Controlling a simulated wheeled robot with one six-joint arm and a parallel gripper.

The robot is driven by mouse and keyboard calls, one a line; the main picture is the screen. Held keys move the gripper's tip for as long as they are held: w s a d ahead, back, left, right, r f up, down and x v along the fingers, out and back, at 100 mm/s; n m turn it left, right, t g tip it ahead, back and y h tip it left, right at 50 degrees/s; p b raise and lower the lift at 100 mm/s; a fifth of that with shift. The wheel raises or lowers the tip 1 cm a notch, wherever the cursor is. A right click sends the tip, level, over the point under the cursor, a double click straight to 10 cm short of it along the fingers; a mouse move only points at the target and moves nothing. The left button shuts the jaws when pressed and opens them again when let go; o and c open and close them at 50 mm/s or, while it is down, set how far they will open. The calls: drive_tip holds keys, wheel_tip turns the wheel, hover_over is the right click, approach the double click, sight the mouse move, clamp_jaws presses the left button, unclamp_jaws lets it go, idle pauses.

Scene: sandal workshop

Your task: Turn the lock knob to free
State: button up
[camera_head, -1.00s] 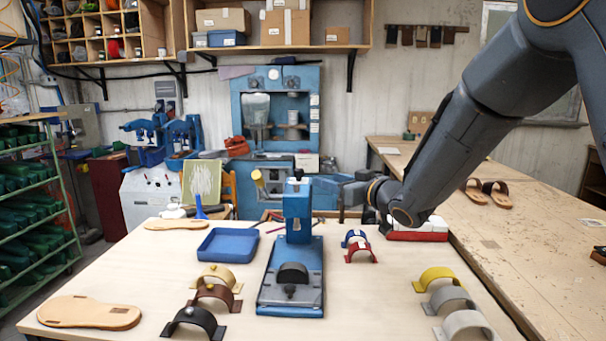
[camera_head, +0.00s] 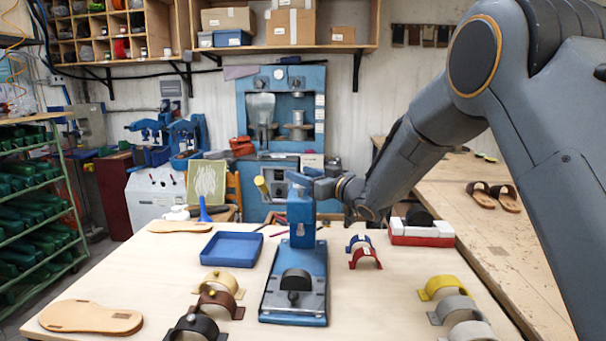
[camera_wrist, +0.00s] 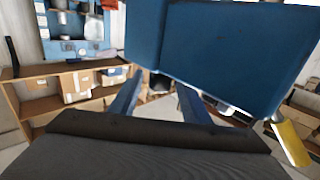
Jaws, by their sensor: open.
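The blue press (camera_head: 300,215) stands upright on the table, with a black half-round form (camera_head: 295,281) on its base. My gripper (camera_head: 308,182) is at the top of the press column, its fingers pointing left. In the wrist view the two fingers (camera_wrist: 160,100) are apart and the gripper is open. The blue press head (camera_wrist: 225,45) fills the upper right there. A small dark rounded part (camera_wrist: 160,83) shows under its edge, between the fingers; I cannot tell whether it is the lock knob. A yellow handle (camera_wrist: 290,142) sticks out at right.
A blue tray (camera_head: 232,248) lies left of the press. Several coloured straps stand on both sides, with red and blue ones (camera_head: 365,258) close on the right. A red and white block (camera_head: 422,232) is behind them. A sandal sole (camera_head: 90,317) lies front left.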

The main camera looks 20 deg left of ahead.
drive_tip(key=c, duration=1)
drive_tip(key=shift+d, duration=0.1)
drive_tip(key=shift+c, duration=0.2)
drive_tip(key=shift+w, duration=0.1)
drive_tip(key=n+g+y+b, duration=0.1)
drive_tip(key=n+g, duration=0.1)
drive_tip(key=g, duration=0.1)
drive_tip(key=shift+f+n+g+y, duration=0.1)
drive_tip(key=shift+n+g+y, duration=0.2)
drive_tip(key=shift+n+y, duration=0.1)
drive_tip(key=n+g+b, duration=0.2)
drive_tip(key=g, duration=0.1)
drive_tip(key=n+g+b, duration=0.2)
drive_tip(key=g, duration=0.1)
drive_tip(key=shift+f+g+y, duration=0.15)
drive_tip(key=shift+g+y, duration=0.25)
drive_tip(key=n+g+h+b, duration=0.1)
drive_tip(key=n+g+b, duration=0.2)
drive_tip(key=g+b, duration=0.2)
drive_tip(key=shift+b, duration=0.3)
drive_tip(key=n+g+b, duration=0.1)
drive_tip(key=b, duration=0.1)
drive_tip(key=shift+h+b, duration=0.3)
drive_tip(key=shift+b, duration=0.05)
drive_tip(key=shift+r+n+g+h+b, duration=0.35)
drive_tip(key=shift+n+g+b, duration=0.25)
drive_tip(key=shift+g+b, duration=0.2)
